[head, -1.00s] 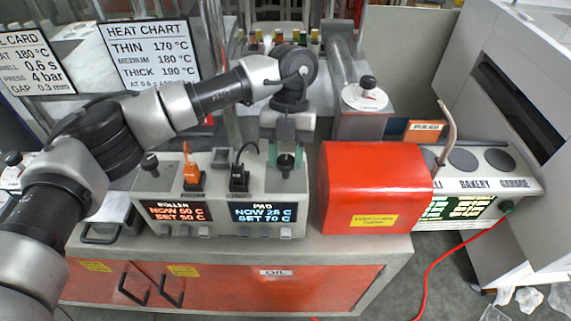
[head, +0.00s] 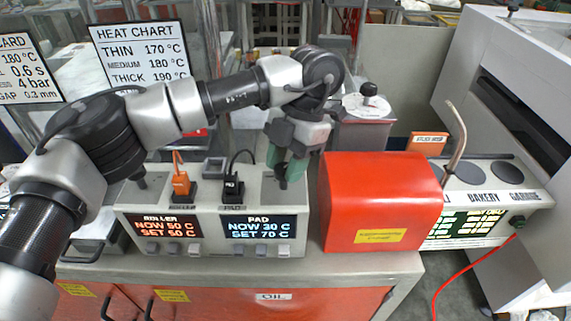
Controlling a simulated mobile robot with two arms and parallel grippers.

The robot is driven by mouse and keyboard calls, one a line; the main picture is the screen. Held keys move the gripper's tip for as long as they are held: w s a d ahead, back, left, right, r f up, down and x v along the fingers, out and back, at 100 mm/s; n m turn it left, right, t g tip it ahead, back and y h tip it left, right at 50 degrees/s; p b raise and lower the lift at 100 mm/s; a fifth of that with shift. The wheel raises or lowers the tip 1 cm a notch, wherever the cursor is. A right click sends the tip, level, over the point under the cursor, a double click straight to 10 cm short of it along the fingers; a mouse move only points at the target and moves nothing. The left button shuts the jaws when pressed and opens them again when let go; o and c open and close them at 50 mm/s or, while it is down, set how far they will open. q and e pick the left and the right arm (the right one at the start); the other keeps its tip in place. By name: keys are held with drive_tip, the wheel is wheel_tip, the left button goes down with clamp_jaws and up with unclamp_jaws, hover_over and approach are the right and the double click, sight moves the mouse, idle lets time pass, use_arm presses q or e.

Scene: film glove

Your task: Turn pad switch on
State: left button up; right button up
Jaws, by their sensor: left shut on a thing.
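The grey control box (head: 210,205) stands on the counter with two lit displays. The left display, ROLLER (head: 167,227), reads NOW 50 C, SET 50 C in orange. The right display, PAD (head: 257,228), reads NOW 30 C, SET 70 C in blue. My left gripper (head: 285,170), with green fingers, reaches down over the box's top right corner. It is shut on the dark pad switch (head: 282,182), which is partly hidden between the fingers. A similar dark switch (head: 140,180) stands on the left of the top. My right gripper is out of view.
An orange plug (head: 181,186) and a black plug (head: 233,188) with cords stand on the box's top. A red cover (head: 382,200) sits close to the right of the box. A heat chart sign (head: 140,55) stands behind my left arm.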

use_arm(q)
drive_tip(key=shift+r, duration=0.1)
idle(0.3)
drive_tip(key=o, duration=0.9)
drive_tip(key=p+v, duration=0.1)
drive_tip(key=v, duration=0.9)
drive_tip(key=shift+w+d+r, duration=0.1)
drive_tip(key=shift+d+r, duration=0.05)
drive_tip(key=shift+r, duration=0.2)
